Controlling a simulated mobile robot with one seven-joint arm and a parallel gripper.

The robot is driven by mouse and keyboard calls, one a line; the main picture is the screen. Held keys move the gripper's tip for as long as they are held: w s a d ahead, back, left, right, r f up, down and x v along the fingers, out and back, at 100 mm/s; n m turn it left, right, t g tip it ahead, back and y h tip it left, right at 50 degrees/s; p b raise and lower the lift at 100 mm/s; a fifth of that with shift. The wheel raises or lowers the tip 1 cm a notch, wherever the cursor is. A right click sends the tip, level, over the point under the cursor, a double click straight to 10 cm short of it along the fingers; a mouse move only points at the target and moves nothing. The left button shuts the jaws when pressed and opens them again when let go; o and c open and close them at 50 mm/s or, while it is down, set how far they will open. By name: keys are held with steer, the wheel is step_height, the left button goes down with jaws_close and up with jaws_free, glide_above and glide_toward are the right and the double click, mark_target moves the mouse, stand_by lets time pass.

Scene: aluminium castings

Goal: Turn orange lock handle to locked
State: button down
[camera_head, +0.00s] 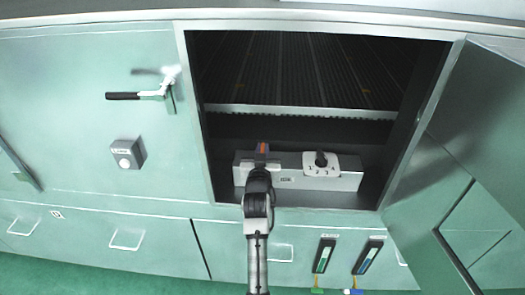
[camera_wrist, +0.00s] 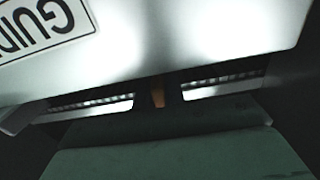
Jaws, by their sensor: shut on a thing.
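The orange lock handle (camera_head: 263,147) shows as a small orange piece at the top left of the grey box inside the open cabinet. In the wrist view its orange (camera_wrist: 157,95) shows small, between dark parts at the centre. My gripper (camera_head: 261,160) is at the handle, shut on it, and hides most of it and part of the box front. The handle's exact angle cannot be told.
The grey box (camera_head: 345,183) carries a white plate with a black numbered knob (camera_head: 321,160). A label (camera_wrist: 40,25) fills the wrist view's top left. The cabinet door (camera_head: 480,130) stands open at right. A black lever (camera_head: 123,96) and a button box (camera_head: 127,153) are on the left panel.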

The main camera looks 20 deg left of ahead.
steer(key=shift+f+m+h+b, duration=0.3)
steer(key=shift+h+b, duration=0.2)
steer(key=shift+b, duration=0.85)
steer(key=shift+h+b, duration=0.3)
steer(key=shift+b, duration=0.4)
steer(key=m+h+b, duration=0.2)
steer(key=b, duration=0.3)
steer(key=shift+f+t, duration=0.1)
steer(key=shift+t, duration=0.2)
steer(key=m+h+b, duration=0.2)
steer(key=h+b, duration=0.2)
steer(key=b, duration=0.2)
steer(key=shift+m, duration=0.3)
steer(key=m+h+b, duration=0.1)
steer(key=m+g+h+b, duration=0.1)
steer(key=h+b, duration=0.1)
steer(key=shift+r+h, duration=0.3)
steer(key=shift+r+h+b, duration=0.1)
steer(key=shift+h+b, duration=0.2)
steer(key=shift+b, duration=0.05)
steer(key=c, duration=1.5)
jaws_free()
